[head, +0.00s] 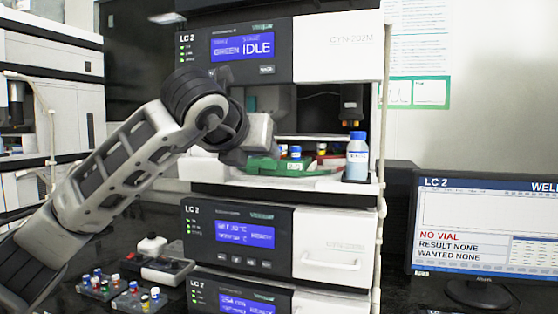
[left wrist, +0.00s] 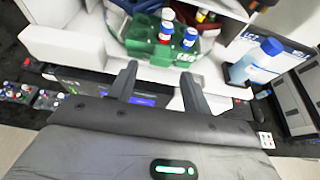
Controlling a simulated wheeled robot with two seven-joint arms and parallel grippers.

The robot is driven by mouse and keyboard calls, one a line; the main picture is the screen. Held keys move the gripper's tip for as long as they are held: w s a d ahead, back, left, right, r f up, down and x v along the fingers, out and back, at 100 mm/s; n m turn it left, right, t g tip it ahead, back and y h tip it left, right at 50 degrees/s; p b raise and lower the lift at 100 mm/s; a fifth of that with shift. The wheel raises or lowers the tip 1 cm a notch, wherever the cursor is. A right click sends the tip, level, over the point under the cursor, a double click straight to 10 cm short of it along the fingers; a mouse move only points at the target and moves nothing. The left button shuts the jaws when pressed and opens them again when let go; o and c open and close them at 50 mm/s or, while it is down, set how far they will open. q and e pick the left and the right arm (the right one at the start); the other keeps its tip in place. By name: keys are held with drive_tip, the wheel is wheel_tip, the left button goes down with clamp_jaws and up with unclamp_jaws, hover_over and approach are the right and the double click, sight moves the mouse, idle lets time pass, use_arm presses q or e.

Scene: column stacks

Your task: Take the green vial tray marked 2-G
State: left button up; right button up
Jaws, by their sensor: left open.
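The green vial tray (head: 262,165) sits in the open bay of the LC 2 stack, with a small label at its front that seems to read 2-G. In the head view my left wrist hides the tray's left part. My right gripper is in neither view.
A blue-capped bottle (head: 357,157) stands at the bay's right edge, close to the tray. Other vial racks (head: 139,299) lie on the dark bench at lower left. A monitor (head: 487,232) reading "NO VIAL" stands at right.

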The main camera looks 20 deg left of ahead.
sight(268, 161)
use_arm(q)
drive_tip(key=shift+p+x, duration=0.8)
drive_tip(key=shift+x, duration=2.2)
drive_tip(key=shift+s+d, duration=0.1)
drive_tip(key=c, duration=0.9)
